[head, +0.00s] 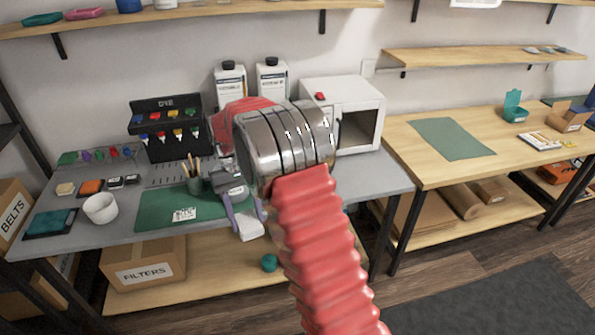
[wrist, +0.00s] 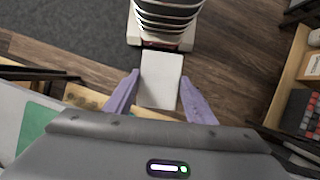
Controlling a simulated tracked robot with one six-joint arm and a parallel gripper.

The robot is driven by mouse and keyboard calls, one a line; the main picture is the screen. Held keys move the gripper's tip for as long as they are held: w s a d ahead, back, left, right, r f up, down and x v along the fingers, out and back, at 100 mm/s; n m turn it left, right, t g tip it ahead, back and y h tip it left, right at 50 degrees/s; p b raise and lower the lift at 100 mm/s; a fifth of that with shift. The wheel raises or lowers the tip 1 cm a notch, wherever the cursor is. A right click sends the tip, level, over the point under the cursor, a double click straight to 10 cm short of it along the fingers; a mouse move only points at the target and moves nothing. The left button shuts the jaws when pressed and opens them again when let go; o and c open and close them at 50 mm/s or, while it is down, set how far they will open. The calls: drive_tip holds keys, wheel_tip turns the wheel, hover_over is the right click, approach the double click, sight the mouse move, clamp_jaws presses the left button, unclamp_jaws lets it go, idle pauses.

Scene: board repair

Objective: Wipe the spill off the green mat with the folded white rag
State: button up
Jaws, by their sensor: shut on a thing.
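My gripper (head: 243,215), with purple fingers, is shut on the folded white rag (head: 251,228). The rag hangs near the front edge of the grey bench, just right of the green mat (head: 150,218). In the wrist view the rag (wrist: 161,85) shows between the two fingers, and a corner of the mat (wrist: 38,128) shows at the left. A small white printed piece (head: 184,214) lies on the mat. My arm and gripper hide part of the mat's right side. I cannot make out a spill.
A pencil cup (head: 196,185) stands at the mat's back edge, and a white bowl (head: 101,208) stands left of it. A white microwave-like box (head: 358,120) is at the back right. Another, duller green mat (head: 452,138) lies on the right wooden table.

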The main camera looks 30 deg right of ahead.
drive_tip(key=shift+s, duration=0.25)
drive_tip(key=shift+a, duration=0.15)
drive_tip(key=shift+a, duration=0.65)
drive_tip(key=shift+a+n, duration=0.3)
drive_tip(key=shift+a, duration=0.3)
drive_tip(key=shift+w+d, duration=0.1)
